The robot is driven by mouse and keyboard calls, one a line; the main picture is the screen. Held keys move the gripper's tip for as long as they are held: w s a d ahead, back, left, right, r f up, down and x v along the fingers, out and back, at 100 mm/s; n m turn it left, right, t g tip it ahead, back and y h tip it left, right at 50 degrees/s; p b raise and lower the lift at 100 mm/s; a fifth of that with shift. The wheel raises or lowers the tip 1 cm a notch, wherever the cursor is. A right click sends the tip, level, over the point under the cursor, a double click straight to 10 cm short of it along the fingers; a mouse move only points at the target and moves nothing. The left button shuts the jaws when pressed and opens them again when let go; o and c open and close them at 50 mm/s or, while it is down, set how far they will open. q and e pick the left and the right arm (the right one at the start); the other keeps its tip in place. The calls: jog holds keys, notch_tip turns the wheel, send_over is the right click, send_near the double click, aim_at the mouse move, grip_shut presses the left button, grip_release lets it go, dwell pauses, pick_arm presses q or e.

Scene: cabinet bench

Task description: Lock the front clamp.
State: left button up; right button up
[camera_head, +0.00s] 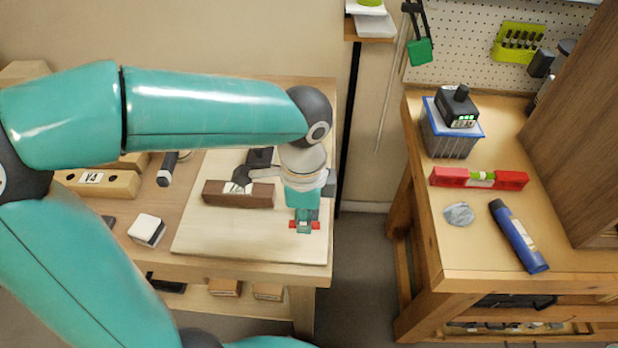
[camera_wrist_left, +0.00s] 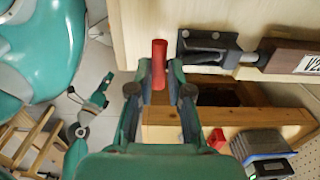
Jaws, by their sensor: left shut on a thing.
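My left gripper (camera_head: 304,226) is over the front right part of the pale board (camera_head: 225,246). It is shut on a red handle (camera_head: 315,225), whose ends show on both sides of the fingers. In the left wrist view the red handle (camera_wrist_left: 159,64) stands between the two fingertips. My wrist hides part of the clamp.
A white-topped block (camera_head: 147,230) and a wooden block labelled V4 (camera_head: 98,181) are left of the board. Across a floor gap, the right bench holds a grey bin (camera_head: 447,142), a red level (camera_head: 478,179) and a blue tube (camera_head: 518,235).

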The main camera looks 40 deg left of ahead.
pick_arm(q)
jog(key=o, duration=0.7)
jog(key=shift+w+a, duration=0.1)
jog(key=shift+w, duration=0.05)
jog(key=shift+c, duration=0.2)
notch_tip(320, 180, up, 7)
jog(key=p, duration=0.6)
jog(key=shift+p, duration=0.35)
